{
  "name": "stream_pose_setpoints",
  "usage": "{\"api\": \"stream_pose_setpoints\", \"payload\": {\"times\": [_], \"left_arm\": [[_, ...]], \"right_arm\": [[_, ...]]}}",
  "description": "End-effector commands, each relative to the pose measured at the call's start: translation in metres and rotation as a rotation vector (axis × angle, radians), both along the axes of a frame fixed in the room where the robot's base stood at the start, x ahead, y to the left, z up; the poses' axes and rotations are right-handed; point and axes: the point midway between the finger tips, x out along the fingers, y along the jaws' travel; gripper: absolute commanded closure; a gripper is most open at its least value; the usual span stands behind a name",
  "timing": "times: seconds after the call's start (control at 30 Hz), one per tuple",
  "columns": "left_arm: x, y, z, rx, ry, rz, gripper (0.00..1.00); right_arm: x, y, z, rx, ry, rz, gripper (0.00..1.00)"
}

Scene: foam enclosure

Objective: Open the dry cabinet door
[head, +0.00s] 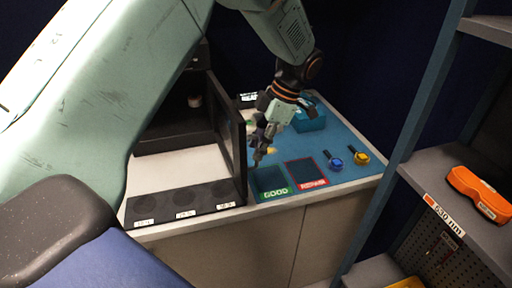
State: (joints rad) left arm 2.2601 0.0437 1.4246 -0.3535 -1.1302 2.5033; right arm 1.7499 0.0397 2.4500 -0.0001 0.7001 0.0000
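The dry cabinet (178,136) is a dark box at the back left of the counter, partly hidden behind my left arm. Its front is uncovered and I see its dark inside, with a small pale item in it. A tall dark panel that looks like its door (229,140) stands out from the cabinet's right side towards the counter's front. My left gripper (258,157) points down just right of this panel, close to its face. I cannot tell whether it touches the panel or how far its fingers are apart. My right gripper is not in view.
A black strip with round recesses (183,202) lies along the counter's front left. On the blue mat (345,141) are a GOOD tray (271,181), a red-edged tray (306,173), blue and yellow knobbed items and a teal box (309,121). A shelf rack with an orange case (480,194) stands right.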

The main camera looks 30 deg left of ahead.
Motion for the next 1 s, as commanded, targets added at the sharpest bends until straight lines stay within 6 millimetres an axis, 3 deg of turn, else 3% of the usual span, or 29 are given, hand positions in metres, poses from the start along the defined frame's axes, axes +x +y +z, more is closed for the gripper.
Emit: {"api": "stream_pose_setpoints", "payload": {"times": [0.2, 0.47, 0.87, 1.0], "left_arm": [[-0.004, 0.005, -0.014, 0.0, 0.0, -0.001, 0.66], [-0.004, 0.006, -0.016, 0.0, -0.001, -0.001, 0.66], [-0.004, 0.005, -0.015, -0.001, 0.0, -0.001, 1.0], [-0.004, 0.005, -0.015, -0.002, 0.0, -0.001, 1.0]], "right_arm": [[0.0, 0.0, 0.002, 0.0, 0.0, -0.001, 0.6], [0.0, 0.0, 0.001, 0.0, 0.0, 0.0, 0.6], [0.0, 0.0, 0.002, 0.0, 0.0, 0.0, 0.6], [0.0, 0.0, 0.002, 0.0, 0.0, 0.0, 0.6]]}}
